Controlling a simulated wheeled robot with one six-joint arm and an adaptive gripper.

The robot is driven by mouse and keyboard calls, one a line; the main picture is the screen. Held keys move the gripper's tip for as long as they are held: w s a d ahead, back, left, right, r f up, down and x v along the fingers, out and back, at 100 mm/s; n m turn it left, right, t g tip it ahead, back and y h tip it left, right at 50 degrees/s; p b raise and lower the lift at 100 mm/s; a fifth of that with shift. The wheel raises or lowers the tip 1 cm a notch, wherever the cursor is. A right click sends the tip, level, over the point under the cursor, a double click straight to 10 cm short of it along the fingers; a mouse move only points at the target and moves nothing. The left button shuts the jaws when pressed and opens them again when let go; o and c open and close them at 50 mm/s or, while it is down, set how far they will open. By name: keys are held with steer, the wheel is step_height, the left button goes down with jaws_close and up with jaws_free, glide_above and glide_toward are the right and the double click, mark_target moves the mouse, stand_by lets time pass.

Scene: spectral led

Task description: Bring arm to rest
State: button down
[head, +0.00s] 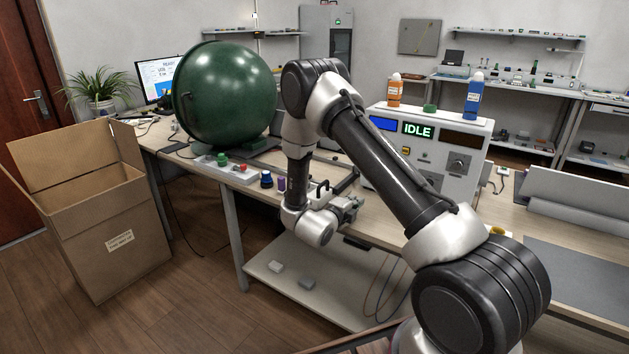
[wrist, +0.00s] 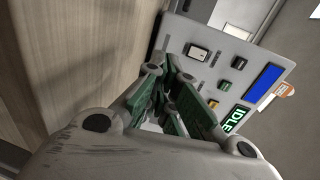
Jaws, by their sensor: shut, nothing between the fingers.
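My arm reaches over the front edge of the workbench (head: 580,292) in the head view, its upper links raised and bent. My gripper (head: 352,204) is low over the bench, in front of the grey instrument box (head: 471,188), whose display reads IDLE. In the wrist view my gripper (wrist: 172,82) is shut and empty, its fingers pointing toward the box's front panel (wrist: 220,62). Part of the box's front is hidden behind my arm in the head view.
A large green sphere (head: 225,95) stands on the bench left of my arm. Small caps, one blue (head: 266,179), sit near the front edge. An orange bottle (head: 395,91) and a blue bottle (head: 474,97) stand on the box. An open cardboard box (head: 118,240) is on the floor.

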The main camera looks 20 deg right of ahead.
steer(key=w+a+r+n+t+y, duration=0.1)
steer(key=w+a+r+n+y, duration=0.1)
steer(key=w+r+n+y, duration=0.3)
steer(key=a+r+n+t+y, duration=0.1)
steer(key=a+r+n+y, duration=0.15)
steer(key=r, duration=0.55)
steer(key=s+a+r+n+g+y, duration=0.1)
steer(key=s+a+r+n+y, duration=0.15)
steer(key=r, duration=0.25)
steer(key=s+a+r+n+y, duration=0.2)
steer(key=s+r+n, duration=0.1)
steer(key=r+n, duration=0.15)
steer(key=s+r+n+g+y, duration=0.3)
steer(key=s+r+n, duration=0.3)
steer(key=s, duration=0.7)
steer(key=s+d+n+g+h, duration=0.1)
steer(key=s+n, duration=0.3)
steer(key=s, duration=0.7)
steer(key=s+d+r+n+g+h, duration=0.1)
steer(key=s+d+n+g, duration=0.1)
steer(key=s, duration=0.9)
steer(key=shift+s+d+r+n+g, duration=0.25)
steer(key=shift+s+d+n+g, duration=0.15)
steer(key=shift+d+n, duration=0.5)
